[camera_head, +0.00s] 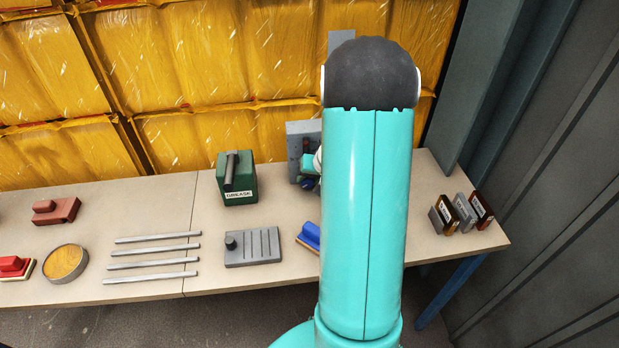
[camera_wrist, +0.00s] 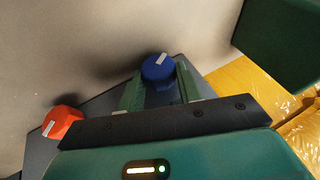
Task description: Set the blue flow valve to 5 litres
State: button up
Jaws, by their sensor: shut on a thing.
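The blue flow valve (camera_wrist: 157,68) is a blue knob with a pale mark on its face, in the upper middle of the wrist view. My gripper (camera_wrist: 159,84) is shut on it, with one green finger at each side. The litre setting cannot be read. A grey panel (camera_head: 294,143) stands upright at the back of the bench in the head view, with my gripper (camera_head: 309,168) at its front. My arm hides much of the panel.
An orange-red knob (camera_wrist: 62,122) sits left of the blue valve. A green can labelled GREASE (camera_head: 237,180) stands close left of the panel. A ridged grey block (camera_head: 253,248) and a blue-topped brush (camera_head: 309,236) lie in front. Several rods (camera_head: 152,263) lie further left.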

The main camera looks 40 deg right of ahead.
jog(key=shift+w+a+r+g+h, duration=0.1)
jog(key=shift+w+a+g+h, duration=0.15)
jog(key=shift+g+h, duration=0.45)
jog(key=shift+w+a+n+g+h, duration=0.1)
jog(key=shift+n+g+h, duration=0.25)
jog(key=shift+h, duration=0.35)
jog(key=shift+w+a+n+g+h, duration=0.15)
jog(key=shift+n+g+h, duration=0.1)
jog(key=shift+g+h, duration=0.55)
jog(key=shift+a+n+g+h, duration=0.15)
jog(key=shift+g+h, duration=0.3)
jog(key=shift+h, duration=1.05)
jog(key=o, duration=1)
jog(key=v, duration=1.3)
jog(key=shift+w+a+r, duration=0.1)
jog(key=shift+r, duration=0.15)
